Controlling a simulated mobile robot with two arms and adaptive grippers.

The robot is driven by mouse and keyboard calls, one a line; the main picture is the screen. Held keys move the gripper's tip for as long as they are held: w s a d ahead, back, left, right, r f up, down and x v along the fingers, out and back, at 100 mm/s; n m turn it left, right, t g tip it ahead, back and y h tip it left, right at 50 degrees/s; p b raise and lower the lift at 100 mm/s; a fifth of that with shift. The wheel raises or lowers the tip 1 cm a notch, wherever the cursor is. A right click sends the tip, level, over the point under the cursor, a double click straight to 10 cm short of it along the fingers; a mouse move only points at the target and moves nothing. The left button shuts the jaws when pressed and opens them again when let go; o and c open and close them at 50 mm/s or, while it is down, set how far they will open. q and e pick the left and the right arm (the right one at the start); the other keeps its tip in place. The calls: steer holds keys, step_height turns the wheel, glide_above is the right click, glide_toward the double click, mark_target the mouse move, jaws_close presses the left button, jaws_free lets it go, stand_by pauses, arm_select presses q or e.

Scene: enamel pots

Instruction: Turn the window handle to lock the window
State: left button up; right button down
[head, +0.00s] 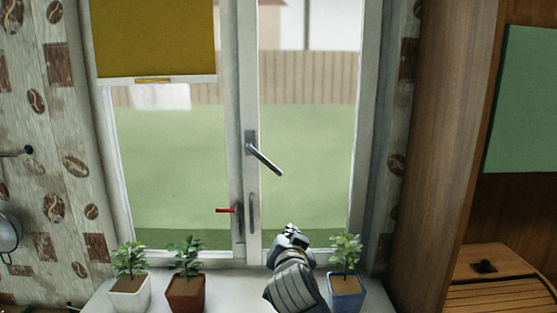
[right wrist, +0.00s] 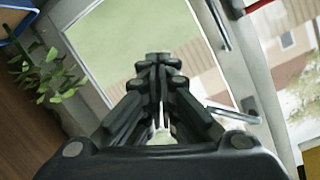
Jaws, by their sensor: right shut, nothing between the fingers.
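The window handle (head: 265,159) is a metallic lever on the middle frame of the window. In the head view it slants down and right from its upright base. In the right wrist view the handle (right wrist: 232,115) lies right of my fingers, apart from them. My right gripper (head: 291,230) is shut and empty, low in front of the right pane, below and slightly right of the handle. Its closed fingers (right wrist: 160,62) show in the right wrist view. My left gripper is not in view.
A small red handle (head: 226,210) and an upright pull (head: 252,213) sit lower on the window's middle. Potted plants stand on the sill: white pot (head: 130,297), brown pot (head: 185,294) and blue pot (head: 347,295), the last just right of my right arm. A yellow blind (head: 155,38) covers the upper left pane.

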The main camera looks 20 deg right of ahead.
mark_target(265, 159)
step_height(265, 159, up, 18)
steer(key=w+m+t+h, duration=0.2)
steer(key=m+t, duration=0.1)
steer(key=m, duration=0.1)
steer(key=p+x, duration=0.5)
steer(key=x, duration=0.5)
steer(key=shift+s+a+f+h+p, duration=0.2)
steer(key=shift+a+f+p, duration=0.25)
steer(key=shift+a+f, duration=0.25)
steer(key=shift+s+a+f+h+p, duration=0.15)
steer(key=shift+a+f+p, duration=0.25)
steer(key=shift+a+f, duration=0.3)
